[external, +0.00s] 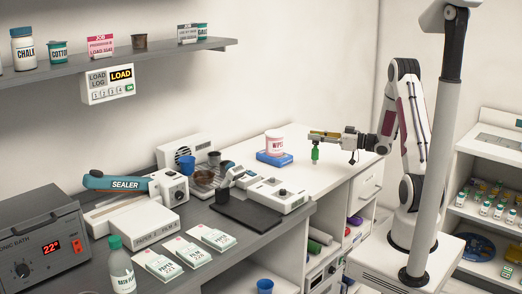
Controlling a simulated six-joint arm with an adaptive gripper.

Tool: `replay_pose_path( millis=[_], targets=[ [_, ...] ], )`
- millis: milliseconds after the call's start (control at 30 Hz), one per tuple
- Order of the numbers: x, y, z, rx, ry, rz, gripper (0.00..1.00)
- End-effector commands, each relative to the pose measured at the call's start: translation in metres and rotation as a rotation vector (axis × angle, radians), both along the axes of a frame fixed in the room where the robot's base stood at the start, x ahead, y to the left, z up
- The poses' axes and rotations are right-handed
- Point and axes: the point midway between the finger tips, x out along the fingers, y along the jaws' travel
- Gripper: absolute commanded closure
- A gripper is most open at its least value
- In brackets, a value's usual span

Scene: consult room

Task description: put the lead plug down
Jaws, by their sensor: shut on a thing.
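The lead plug appears to be the small green piece (315,154) that hangs below the jaws of my gripper (316,141). My gripper is shut on it and holds it in the air above the white right part of the counter (338,160). It is to the right of the wipes tub. The plug hangs roughly upright. Its top is hidden by the jaws, and its fine detail is too small to tell.
A wipes tub (275,143) stands on a blue box (274,158) left of my gripper. A white device (277,195) and a dark mat (246,213) lie nearer the front. A sealer (125,185) and cups are further left. The white counter's right end is clear.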

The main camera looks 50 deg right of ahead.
Motion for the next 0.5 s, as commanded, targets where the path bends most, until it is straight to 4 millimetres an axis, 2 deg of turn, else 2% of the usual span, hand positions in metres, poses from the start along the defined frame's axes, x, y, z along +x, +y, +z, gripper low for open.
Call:
replay_pose_path(
  millis=[200, 500],
  targets=[
    [0.0, 0.0, -0.019, 0.001, 0.002, 0.0, 1.0],
    [0.0, 0.0, -0.023, 0.0, 0.0, 0.0, 1.0]
  ],
)
